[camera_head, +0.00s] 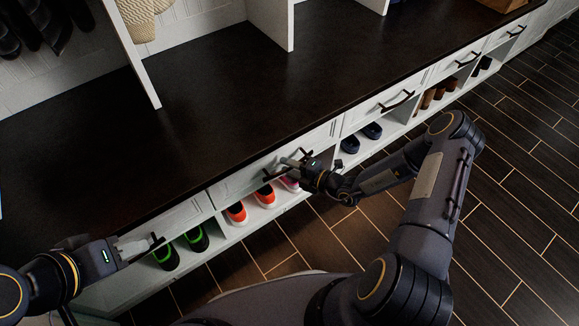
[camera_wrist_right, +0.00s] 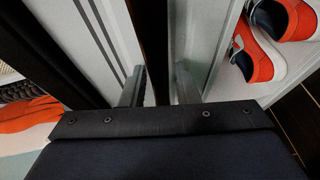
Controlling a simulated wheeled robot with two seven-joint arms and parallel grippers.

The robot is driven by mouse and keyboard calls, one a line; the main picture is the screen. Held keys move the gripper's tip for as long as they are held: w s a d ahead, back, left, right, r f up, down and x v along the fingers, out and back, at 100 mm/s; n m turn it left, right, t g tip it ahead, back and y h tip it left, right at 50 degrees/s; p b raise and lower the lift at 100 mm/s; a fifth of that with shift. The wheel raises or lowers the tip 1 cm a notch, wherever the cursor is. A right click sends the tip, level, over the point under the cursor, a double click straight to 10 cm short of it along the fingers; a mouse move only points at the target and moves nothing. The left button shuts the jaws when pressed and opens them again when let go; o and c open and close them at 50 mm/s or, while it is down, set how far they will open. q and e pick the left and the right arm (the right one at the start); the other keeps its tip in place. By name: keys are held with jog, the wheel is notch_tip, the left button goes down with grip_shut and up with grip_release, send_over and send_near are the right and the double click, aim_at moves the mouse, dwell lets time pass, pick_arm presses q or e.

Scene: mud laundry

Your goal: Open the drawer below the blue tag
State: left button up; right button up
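A row of white drawers with dark bar handles runs under the dark bench top. I see no blue tag in either view. My right gripper (camera_head: 296,160) is at the handle (camera_head: 305,154) of the second drawer from the left (camera_head: 240,180). In the right wrist view its fingers (camera_wrist_right: 160,90) stand apart, one on each side of the dark handle (camera_wrist_right: 152,40). That drawer looks closed. My left gripper (camera_head: 145,245) is by the handle (camera_head: 155,239) of the leftmost drawer (camera_head: 180,215); its finger gap is unclear.
Open cubbies below the drawers hold green-black shoes (camera_head: 197,240), orange shoes (camera_head: 265,196) and dark blue shoes (camera_head: 350,144). White dividers (camera_head: 272,22) rise from the bench top (camera_head: 240,85). The dark tiled floor (camera_head: 500,180) is clear at the right.

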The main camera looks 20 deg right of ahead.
grip_shut()
jog(key=shift+s, duration=0.1)
